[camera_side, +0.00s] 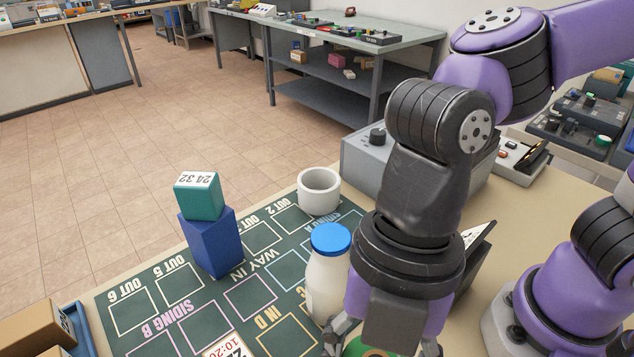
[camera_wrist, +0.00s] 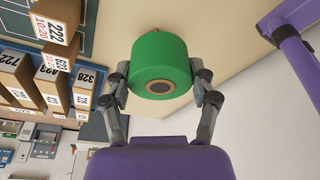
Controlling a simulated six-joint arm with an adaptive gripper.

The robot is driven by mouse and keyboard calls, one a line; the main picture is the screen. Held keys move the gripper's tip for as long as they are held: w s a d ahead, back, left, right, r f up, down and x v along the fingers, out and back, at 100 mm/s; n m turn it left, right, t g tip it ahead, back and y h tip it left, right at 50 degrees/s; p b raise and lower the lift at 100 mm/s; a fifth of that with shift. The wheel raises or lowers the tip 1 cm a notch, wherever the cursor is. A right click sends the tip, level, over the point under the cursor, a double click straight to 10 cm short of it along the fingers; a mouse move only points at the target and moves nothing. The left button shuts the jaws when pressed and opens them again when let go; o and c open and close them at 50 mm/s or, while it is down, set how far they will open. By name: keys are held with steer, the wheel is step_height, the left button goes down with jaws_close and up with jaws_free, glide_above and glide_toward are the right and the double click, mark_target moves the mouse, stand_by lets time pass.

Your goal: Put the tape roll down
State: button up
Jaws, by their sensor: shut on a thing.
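The tape roll (camera_wrist: 162,66) is green with a brown core. It sits between the two fingers of my gripper (camera_wrist: 162,80) in the wrist view. My gripper is shut on its sides. In the side view only a green edge of the roll (camera_side: 376,352) shows at the bottom, below my gripper (camera_side: 385,345). The bottom of the picture cuts off the rest, so I cannot tell there whether the roll touches the table. In the wrist view, bare tan table surface lies behind the roll.
A green mat (camera_side: 165,318) with marked boxes holds a white bottle with a blue cap (camera_side: 326,280), close left of my gripper. A teal cube (camera_side: 199,201) sits on a blue block (camera_side: 211,248). A white cup (camera_side: 319,190) stands behind. Numbered cartons (camera_wrist: 57,20) stand left in the wrist view.

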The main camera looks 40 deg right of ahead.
steer(key=w+a+m+t, duration=0.1)
steer(key=w+a+m, duration=0.2)
steer(key=a+m, duration=0.1)
steer(key=w+a+m+t, duration=0.1)
steer(key=w+a+m, duration=0.3)
steer(key=a, duration=0.1)
steer(key=w+a+f+m+t, duration=0.1)
steer(key=w+a+m, duration=0.3)
steer(key=a, duration=0.1)
steer(key=shift+a, duration=0.1)
steer(key=shift+w+a+f, duration=0.15)
steer(key=shift+a, duration=0.05)
glide_above(165, 340)
steer(key=shift+m, duration=0.3)
steer(key=f, duration=0.7)
steer(key=shift+s+d, duration=0.3)
steer(key=shift+d, duration=0.05)
steer(key=shift+f, duration=1.95)
steer(key=shift+f, duration=0.15)
steer(key=o, duration=1.3)
steer(key=shift+c, duration=0.2)
